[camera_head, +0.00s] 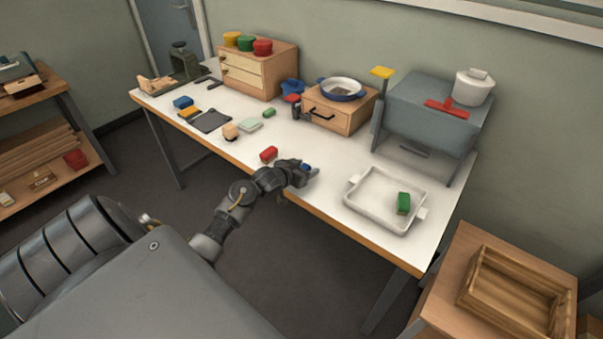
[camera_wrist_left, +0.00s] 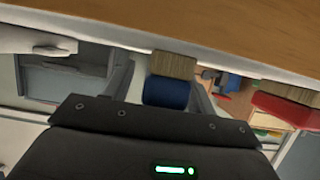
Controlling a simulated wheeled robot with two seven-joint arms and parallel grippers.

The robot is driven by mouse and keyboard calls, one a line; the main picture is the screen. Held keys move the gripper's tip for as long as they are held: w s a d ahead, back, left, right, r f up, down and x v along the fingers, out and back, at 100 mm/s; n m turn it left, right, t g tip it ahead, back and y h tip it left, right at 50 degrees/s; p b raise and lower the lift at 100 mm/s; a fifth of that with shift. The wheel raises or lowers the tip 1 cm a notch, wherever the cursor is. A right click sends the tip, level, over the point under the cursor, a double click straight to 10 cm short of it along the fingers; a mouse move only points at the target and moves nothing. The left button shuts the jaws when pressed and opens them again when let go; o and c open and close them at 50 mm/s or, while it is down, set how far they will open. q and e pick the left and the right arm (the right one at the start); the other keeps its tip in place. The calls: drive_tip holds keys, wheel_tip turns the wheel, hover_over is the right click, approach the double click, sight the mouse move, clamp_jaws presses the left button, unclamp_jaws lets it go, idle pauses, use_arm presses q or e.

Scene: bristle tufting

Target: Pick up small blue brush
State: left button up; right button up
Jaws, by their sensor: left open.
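The small blue brush (camera_head: 306,168) is on the white tabletop near the front edge, mostly hidden by my left gripper (camera_head: 309,174). In the left wrist view the blue brush (camera_wrist_left: 166,93) shows a blue body with tan bristles. It lies between the two spread fingers of my left gripper (camera_wrist_left: 162,88), with a gap visible on the right side; contact on the left cannot be told. My left gripper is open around the brush, low at the table. My right gripper is in neither view.
A red brush (camera_head: 269,154) lies just left of my gripper. A white tray (camera_head: 357,201) with a green brush (camera_head: 403,203) stands to the right. Behind are a wooden drawer box (camera_head: 335,112) and a grey stand (camera_head: 432,110). The tabletop between is mostly clear.

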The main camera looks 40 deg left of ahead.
sight(305, 167)
use_arm(q)
drive_tip(key=shift+c, duration=0.3)
drive_tip(key=c, duration=1)
drive_tip(key=shift+r, duration=0.45)
drive_tip(key=r, duration=0.3)
drive_tip(key=shift+s+d, duration=0.15)
drive_tip(key=shift+d, duration=0.05)
drive_tip(key=s+d+r, duration=0.9)
drive_tip(key=shift+s+d+p, duration=0.3)
drive_tip(key=shift+p, duration=0.15)
